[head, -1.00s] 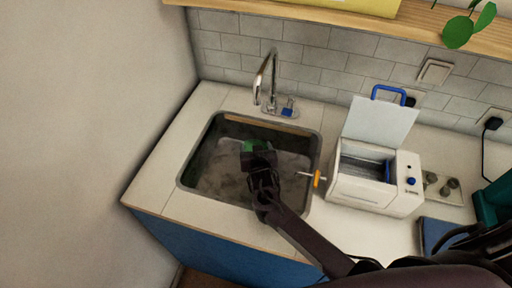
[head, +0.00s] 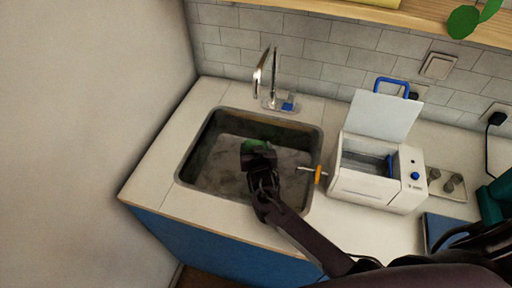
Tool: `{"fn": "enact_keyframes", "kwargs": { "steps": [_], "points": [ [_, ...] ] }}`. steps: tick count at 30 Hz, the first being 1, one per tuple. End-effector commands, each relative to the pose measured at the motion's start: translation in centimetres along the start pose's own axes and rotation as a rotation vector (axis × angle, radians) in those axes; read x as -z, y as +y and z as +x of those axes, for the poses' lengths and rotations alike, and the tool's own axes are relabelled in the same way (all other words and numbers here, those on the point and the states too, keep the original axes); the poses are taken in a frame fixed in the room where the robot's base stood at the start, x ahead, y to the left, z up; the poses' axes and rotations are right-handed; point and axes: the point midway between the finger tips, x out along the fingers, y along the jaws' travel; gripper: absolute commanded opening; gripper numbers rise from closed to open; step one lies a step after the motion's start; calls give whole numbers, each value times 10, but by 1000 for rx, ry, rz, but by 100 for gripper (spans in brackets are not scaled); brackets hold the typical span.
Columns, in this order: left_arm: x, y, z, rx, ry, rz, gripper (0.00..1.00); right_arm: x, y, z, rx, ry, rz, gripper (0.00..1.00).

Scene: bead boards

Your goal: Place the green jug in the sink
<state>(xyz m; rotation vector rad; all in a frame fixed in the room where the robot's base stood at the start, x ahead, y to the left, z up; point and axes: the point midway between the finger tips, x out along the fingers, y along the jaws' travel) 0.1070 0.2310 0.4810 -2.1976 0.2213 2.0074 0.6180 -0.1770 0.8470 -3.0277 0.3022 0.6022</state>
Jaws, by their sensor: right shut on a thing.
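The green jug (head: 257,144) shows only as a small green patch beyond my right gripper (head: 258,157), which hides most of it. My right gripper is shut on the jug and is over the sink (head: 205,140), in the middle of the basin's opening. I cannot tell whether the jug touches the sink floor. My left gripper is not in view.
A chrome tap (head: 263,80) stands behind the sink. A white machine with a raised lid (head: 376,172) is on the counter to the right, with an orange-handled tool (head: 318,174) at the sink's right edge. The counter left of the sink (head: 165,140) is clear.

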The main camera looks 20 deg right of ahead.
Motion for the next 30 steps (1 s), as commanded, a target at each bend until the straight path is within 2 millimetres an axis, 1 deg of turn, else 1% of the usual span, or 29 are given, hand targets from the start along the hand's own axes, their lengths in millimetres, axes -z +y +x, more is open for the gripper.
{"fn": "enact_keyframes", "kwargs": {
  "steps": [5, 6, 11, 18, 22, 26, 30],
  "points": [
    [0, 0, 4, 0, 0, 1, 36, -4, 0, 2, 0, 0, 0, 28],
    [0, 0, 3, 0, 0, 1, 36, -3, 0, 1, 0, 1, 0, 74],
    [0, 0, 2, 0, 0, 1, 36, -3, 0, 1, 0, 0, 0, 94],
    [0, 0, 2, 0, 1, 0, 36, -3, 0, 1, 0, -1, 0, 94],
    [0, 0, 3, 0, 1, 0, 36, 2, 0, -1, 0, 1, 1, 94],
    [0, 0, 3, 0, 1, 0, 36, 20, 0, -8, 0, 3, 2, 94],
    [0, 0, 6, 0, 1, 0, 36, 50, 0, -21, 1, 4, 4, 94]
  ]
}}
